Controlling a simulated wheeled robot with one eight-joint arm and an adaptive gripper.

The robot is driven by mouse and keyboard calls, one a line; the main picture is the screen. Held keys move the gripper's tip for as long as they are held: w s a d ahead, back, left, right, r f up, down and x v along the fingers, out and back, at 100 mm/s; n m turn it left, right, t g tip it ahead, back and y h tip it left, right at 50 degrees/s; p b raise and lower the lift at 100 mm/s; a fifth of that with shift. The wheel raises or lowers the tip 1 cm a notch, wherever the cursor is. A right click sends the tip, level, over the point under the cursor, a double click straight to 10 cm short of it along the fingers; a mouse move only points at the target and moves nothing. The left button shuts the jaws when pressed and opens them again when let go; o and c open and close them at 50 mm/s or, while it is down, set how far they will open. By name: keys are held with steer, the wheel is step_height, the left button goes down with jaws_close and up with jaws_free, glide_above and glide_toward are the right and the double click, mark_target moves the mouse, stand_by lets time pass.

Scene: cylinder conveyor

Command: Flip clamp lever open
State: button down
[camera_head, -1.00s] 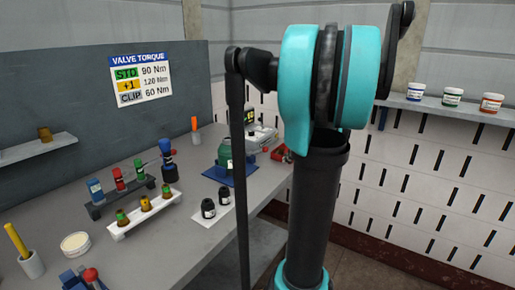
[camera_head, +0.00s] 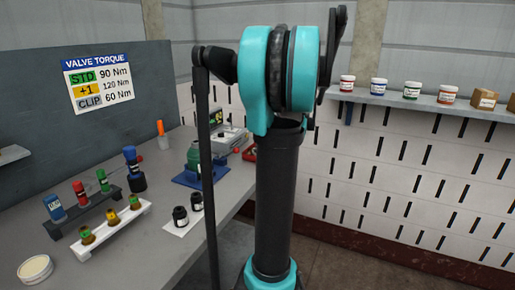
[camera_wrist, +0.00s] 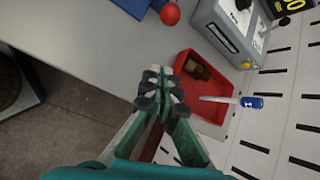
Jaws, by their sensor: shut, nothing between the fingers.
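A blue clamp base (camera_head: 187,180) stands on the grey bench in the head view, with a green cylinder (camera_head: 194,158) on it. In the wrist view a red ball knob (camera_wrist: 170,14) sits beside a blue part (camera_wrist: 135,5) at the top edge; most of this fixture is out of frame. I cannot tell the lever's angle. My gripper (camera_wrist: 158,85) is shut and empty over the bench edge, apart from the red knob. It is hidden in the head view.
A red tray (camera_wrist: 208,112) with brown pieces lies to the right of my gripper, near a grey device (camera_wrist: 228,30). Dark bottles (camera_head: 181,216) and a white rack (camera_head: 113,230) of vials stand on the bench (camera_head: 100,272). A perforated wall rises at right.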

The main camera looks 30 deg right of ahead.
steer(key=x, duration=0.6)
steer(key=shift+w+a, duration=0.2)
steer(key=shift+a, duration=0.1)
steer(key=shift+w+a+r, duration=0.1)
steer(key=shift+a+r, duration=1)
steer(key=shift+r, duration=0.25)
steer(key=w+a+r+g+h, duration=0.6)
steer(key=w+r+g, duration=0.1)
steer(key=w, duration=0.1)
steer(key=shift+r+n+g, duration=0.4)
steer(key=shift+w+a, duration=0.15)
steer(key=shift+a, duration=0.15)
